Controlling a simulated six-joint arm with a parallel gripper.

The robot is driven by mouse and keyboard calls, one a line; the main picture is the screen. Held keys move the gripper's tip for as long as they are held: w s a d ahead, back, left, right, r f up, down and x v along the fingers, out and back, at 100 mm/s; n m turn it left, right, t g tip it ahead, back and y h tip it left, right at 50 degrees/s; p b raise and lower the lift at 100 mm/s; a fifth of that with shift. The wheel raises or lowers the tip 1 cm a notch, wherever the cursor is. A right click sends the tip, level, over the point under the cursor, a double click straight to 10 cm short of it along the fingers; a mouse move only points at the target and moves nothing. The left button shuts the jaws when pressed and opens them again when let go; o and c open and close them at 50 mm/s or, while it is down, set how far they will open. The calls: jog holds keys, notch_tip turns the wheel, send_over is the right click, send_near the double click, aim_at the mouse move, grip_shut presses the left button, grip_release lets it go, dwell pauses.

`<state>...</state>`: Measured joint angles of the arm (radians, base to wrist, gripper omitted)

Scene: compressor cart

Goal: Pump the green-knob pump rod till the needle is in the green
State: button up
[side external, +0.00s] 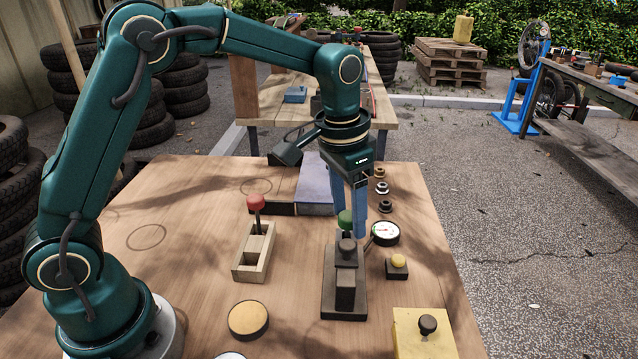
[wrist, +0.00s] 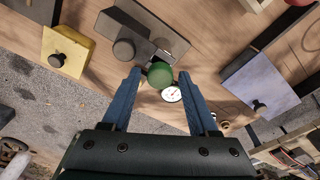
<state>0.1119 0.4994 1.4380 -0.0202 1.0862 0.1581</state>
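The green knob (side external: 345,217) tops the rod of a dark pump block (side external: 345,290) on the wooden table. My gripper (side external: 352,224) points down at the knob with its blue fingers spread. In the wrist view the green knob (wrist: 160,75) appears between the two fingertips (wrist: 160,73), with a visible gap on each side. Part of the rod is hidden by the block's dark front knob. A white-faced round gauge (side external: 386,232) lies just right of the pump, and it also shows in the wrist view (wrist: 172,94). Its needle and colour zones are too small to read.
A red-knob lever on a pale block (side external: 254,250) stands left of the pump. A yellow button (side external: 398,261) and a yellow box with a black knob (side external: 424,335) stand right. Several nuts (side external: 382,188) and a lavender box (side external: 314,190) are behind. The table's left middle is clear.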

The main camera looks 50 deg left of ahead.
jog(key=shift+r, duration=3.5)
jog(key=shift+r, duration=0.4)
jog(key=s+a+r+n+t, duration=0.1)
jog(key=s+a+r+t, duration=0.2)
jog(key=s+r, duration=0.45)
jog(key=s+a+f+n+t, duration=0.1)
jog(key=s+f+n, duration=0.1)
jog(key=s+f, duration=0.8)
jog(key=shift+s, duration=0.15)
